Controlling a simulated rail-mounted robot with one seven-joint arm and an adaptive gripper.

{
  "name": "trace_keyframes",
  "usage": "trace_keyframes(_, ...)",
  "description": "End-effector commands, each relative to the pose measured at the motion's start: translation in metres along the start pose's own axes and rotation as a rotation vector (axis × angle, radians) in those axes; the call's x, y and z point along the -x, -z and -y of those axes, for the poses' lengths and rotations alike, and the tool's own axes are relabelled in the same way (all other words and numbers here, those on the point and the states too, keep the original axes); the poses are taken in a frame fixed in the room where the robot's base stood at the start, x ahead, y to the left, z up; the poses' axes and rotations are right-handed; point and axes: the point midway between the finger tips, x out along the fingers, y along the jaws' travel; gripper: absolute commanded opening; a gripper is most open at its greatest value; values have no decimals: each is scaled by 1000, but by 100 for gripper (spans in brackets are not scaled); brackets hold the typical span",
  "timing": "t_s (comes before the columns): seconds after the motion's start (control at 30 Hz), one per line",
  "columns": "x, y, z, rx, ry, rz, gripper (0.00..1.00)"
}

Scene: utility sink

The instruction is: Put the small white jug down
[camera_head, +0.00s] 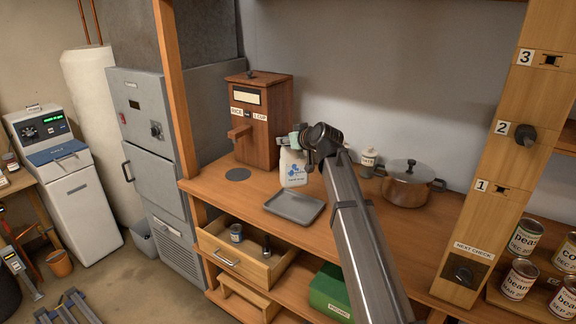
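The small white jug (293,170), with blue marks on its front, is upright above the wooden counter, just behind a grey tray (297,207). My gripper (299,141) is at the top of the jug and appears shut on it. The fingertips are small in this view, and the arm's end partly hides the grip. I cannot tell whether the jug's base touches the counter or hangs slightly above it.
A wooden dispenser (259,120) stands behind left, with a dark round disc (238,174) in front. A white jar (368,162) and a lidded pot (409,185) stand to the right. An open drawer (245,258) juts out below the counter.

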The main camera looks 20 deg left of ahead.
Motion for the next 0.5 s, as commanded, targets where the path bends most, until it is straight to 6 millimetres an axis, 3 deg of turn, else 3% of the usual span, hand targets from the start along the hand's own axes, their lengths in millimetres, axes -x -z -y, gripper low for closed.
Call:
trace_keyframes(0.23,-16,-42,0,0,-2,-2,0)
trace_keyframes(0.5,-25,-60,0,1,-1,-3,0)
